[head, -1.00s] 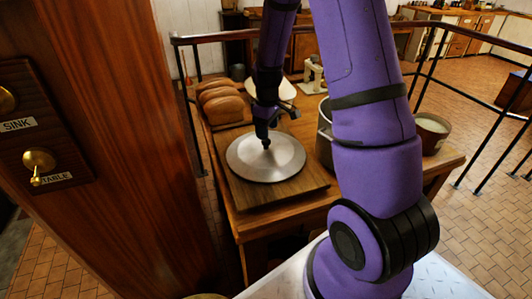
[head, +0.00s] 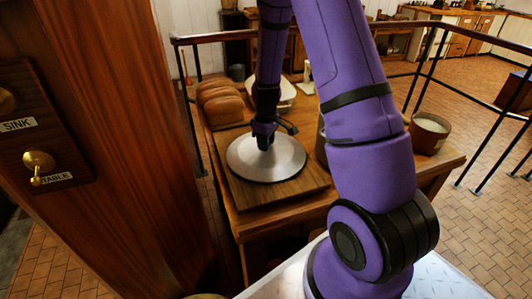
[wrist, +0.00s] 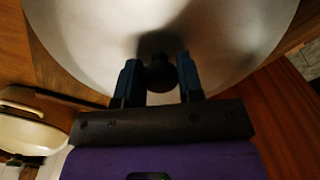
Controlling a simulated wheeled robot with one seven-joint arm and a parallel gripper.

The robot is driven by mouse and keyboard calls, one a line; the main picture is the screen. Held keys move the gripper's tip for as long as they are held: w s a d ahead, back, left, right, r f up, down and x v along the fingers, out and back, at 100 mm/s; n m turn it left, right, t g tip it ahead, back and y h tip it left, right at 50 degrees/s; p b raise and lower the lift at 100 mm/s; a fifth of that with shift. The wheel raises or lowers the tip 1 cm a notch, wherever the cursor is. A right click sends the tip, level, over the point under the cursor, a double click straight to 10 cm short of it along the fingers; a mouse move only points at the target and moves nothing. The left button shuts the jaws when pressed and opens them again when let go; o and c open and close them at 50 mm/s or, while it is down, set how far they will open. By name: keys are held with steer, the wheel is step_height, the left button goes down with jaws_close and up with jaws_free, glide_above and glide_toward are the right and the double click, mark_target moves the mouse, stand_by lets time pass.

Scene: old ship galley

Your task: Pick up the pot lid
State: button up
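The pot lid (head: 280,168) is a round, flat grey metal disc lying on a wooden board (head: 262,196) on the table. In the wrist view the lid (wrist: 90,45) fills the upper part, with its dark round knob (wrist: 160,76) near the middle. My gripper (head: 264,142) points down at the lid's centre. In the wrist view the two blue fingers of my gripper (wrist: 157,66) stand apart, one on each side of the knob.
Brown loaves (head: 220,102) sit at the table's back left. A cream dish (head: 286,92) stands behind my gripper, also seen in the wrist view (wrist: 30,122). My arm mostly hides a pot (head: 320,143). A filled pot (head: 428,134) stands right. Dark railings (head: 490,118) run around the table.

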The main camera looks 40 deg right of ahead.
steer(key=shift+c, duration=1.4)
steer(key=shift+r, duration=0.1)
